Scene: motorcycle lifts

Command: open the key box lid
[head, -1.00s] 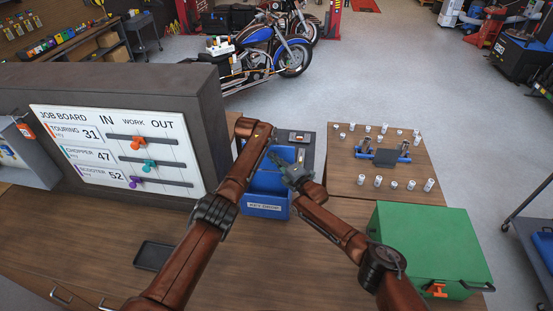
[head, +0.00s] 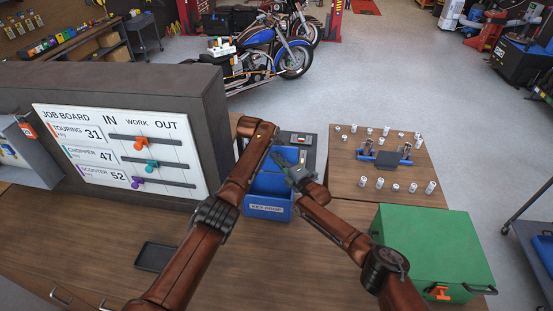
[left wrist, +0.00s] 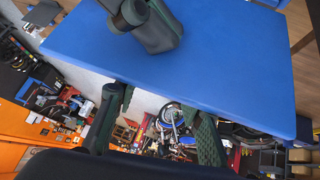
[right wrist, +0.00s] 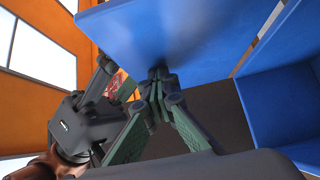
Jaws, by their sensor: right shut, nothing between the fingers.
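The key box (head: 268,209) is a blue open-topped box with a white label on its front, standing on the wooden bench. A blue panel (head: 287,153), apparently its lid, stands raised at the back. It is large in the left wrist view (left wrist: 200,65) and right wrist view (right wrist: 170,35). My right gripper (head: 281,163) is over the box. In the right wrist view its fingertips (right wrist: 158,80) are together at the panel, empty. My left gripper is hidden in the head view. In the left wrist view its fingers (left wrist: 158,130) are apart with nothing between, near the panel's edge.
The job board (head: 120,150) stands left of the box. A black tray (head: 155,257) lies on the bench in front. A green box (head: 430,245) stands at right, and a side table (head: 345,190) holds several small cylinders. My two forearms reach close together over the bench.

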